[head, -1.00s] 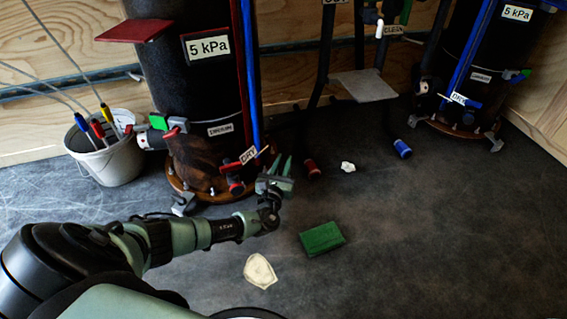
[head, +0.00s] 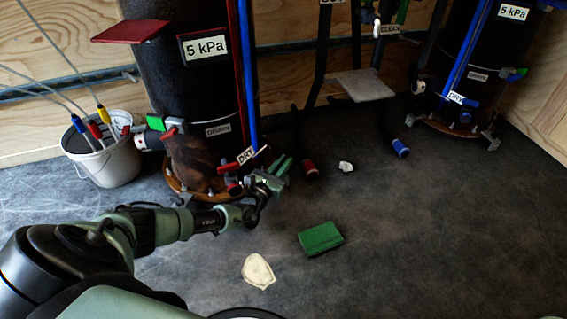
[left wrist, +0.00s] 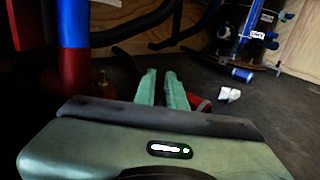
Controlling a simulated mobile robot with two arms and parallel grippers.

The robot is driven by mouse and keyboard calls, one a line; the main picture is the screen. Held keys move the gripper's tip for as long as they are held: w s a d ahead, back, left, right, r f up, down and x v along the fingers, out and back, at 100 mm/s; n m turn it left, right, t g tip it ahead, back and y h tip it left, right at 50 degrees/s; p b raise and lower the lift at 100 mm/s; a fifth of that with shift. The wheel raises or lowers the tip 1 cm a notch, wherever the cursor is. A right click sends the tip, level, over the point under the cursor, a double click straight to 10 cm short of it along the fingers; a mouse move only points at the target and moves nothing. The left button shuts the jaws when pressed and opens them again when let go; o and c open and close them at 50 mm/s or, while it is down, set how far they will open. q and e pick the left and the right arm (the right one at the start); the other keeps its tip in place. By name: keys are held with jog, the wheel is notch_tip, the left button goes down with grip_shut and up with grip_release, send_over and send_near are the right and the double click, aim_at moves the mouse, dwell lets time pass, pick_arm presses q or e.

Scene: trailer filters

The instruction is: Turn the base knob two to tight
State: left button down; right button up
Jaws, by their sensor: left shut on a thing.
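The left black filter drum (head: 200,95) stands on a round wooden base (head: 178,186). One grey base clamp (head: 184,200) shows at its front left. My left gripper (head: 281,168) is at the right side of this base, its green fingers nearly together. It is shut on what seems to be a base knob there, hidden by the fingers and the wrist. In the left wrist view the two green fingers (left wrist: 161,88) point away with a narrow dark gap between them. How tight the knob is cannot be told. My right gripper is not in view.
Near the fingers are a red-handled valve with a DRY tag (head: 245,156) and a red pipe end (head: 310,168). A green block (head: 320,238) and a pale scrap (head: 258,271) lie on the floor. A bucket (head: 108,160) stands left; another filter drum (head: 477,65) stands right.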

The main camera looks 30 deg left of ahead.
pick_arm(q)
jog(key=c, duration=1.5)
grip_release()
jog(key=shift+n+y, duration=0.3)
jog(key=shift+y, duration=0.2)
